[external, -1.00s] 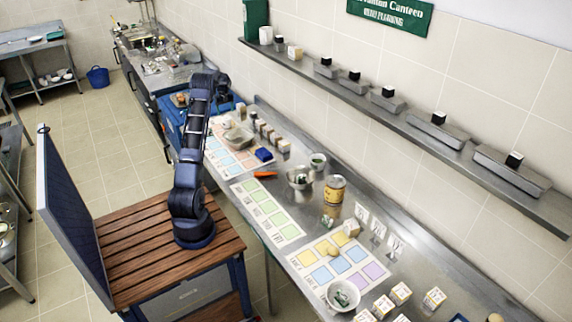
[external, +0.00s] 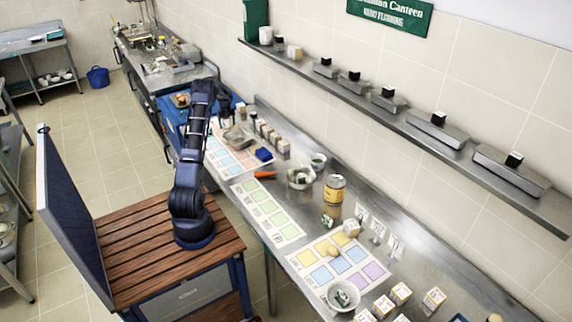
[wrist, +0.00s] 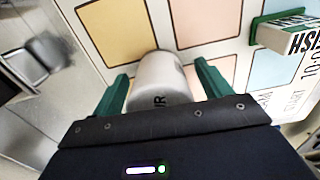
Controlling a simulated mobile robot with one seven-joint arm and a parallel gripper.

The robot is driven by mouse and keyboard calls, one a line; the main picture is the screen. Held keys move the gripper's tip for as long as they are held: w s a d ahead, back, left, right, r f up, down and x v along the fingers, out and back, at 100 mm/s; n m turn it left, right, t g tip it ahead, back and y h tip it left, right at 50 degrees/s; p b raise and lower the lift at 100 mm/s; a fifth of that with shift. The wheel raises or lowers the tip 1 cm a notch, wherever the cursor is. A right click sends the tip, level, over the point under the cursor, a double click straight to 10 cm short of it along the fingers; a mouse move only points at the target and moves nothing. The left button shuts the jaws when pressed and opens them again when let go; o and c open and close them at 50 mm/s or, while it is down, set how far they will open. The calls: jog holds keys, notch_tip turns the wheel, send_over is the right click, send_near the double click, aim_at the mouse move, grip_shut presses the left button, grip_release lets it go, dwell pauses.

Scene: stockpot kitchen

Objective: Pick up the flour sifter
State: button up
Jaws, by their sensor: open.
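In the wrist view a pale grey-white cylinder (wrist: 160,80) with dark letters ending in "UR" lies between my fingers; it looks like the flour sifter. My gripper (wrist: 162,84) is open, with one green finger on each side of the cylinder. I cannot tell whether the fingers touch it. The cylinder is over a mat with coloured squares (wrist: 205,22). In the external view my gripper (external: 227,119) is low over the far end of the counter, and the sifter cannot be made out clearly there.
A metal tray-like thing (wrist: 20,62) is at the left of the wrist view. A green-and-white labelled block (wrist: 285,32) is at its right. In the external view a row of small containers (external: 268,133) stands along the wall side, and a blue item (external: 264,154) lies nearby.

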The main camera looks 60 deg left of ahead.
jog(key=shift+f, duration=0.15)
jog(key=shift+c, duration=0.3)
jog(key=c, duration=1.1)
